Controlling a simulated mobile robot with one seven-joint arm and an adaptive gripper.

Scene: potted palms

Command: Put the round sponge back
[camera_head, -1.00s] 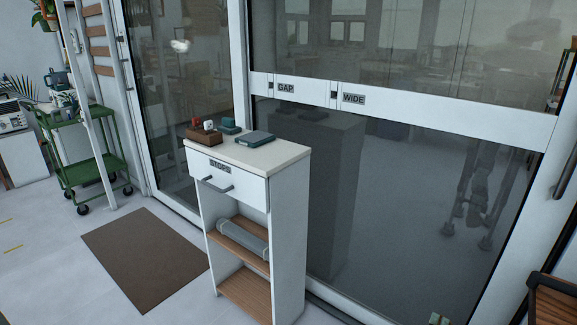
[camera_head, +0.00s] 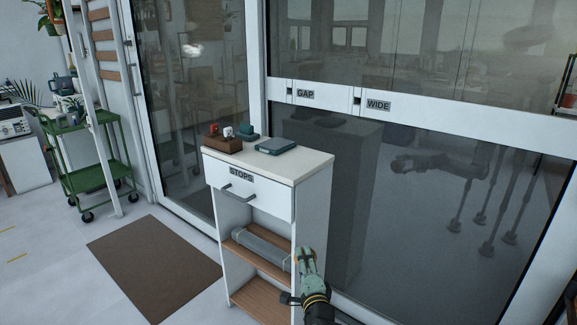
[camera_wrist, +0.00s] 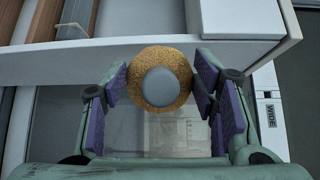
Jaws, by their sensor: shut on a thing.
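The round sponge (camera_wrist: 184,75), tan with a grey round middle, sits between the purple finger pads of my gripper (camera_wrist: 160,92) in the wrist view. The pads close on it from both sides. In the head view my gripper (camera_head: 306,258) is at the right side of the narrow white cabinet (camera_head: 312,215), about level with its upper shelf. A small orange-tan bit shows at its tips there; most of the sponge is hidden.
The cabinet's drawer, labelled STOPS (camera_head: 241,174), is shut. A grey roll (camera_head: 262,249) lies on the upper shelf. A brown block (camera_head: 222,144) and a grey-blue box (camera_head: 276,146) are on top. Glass panels with GAP (camera_head: 305,94) and WIDE (camera_head: 378,105) labels stand behind.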

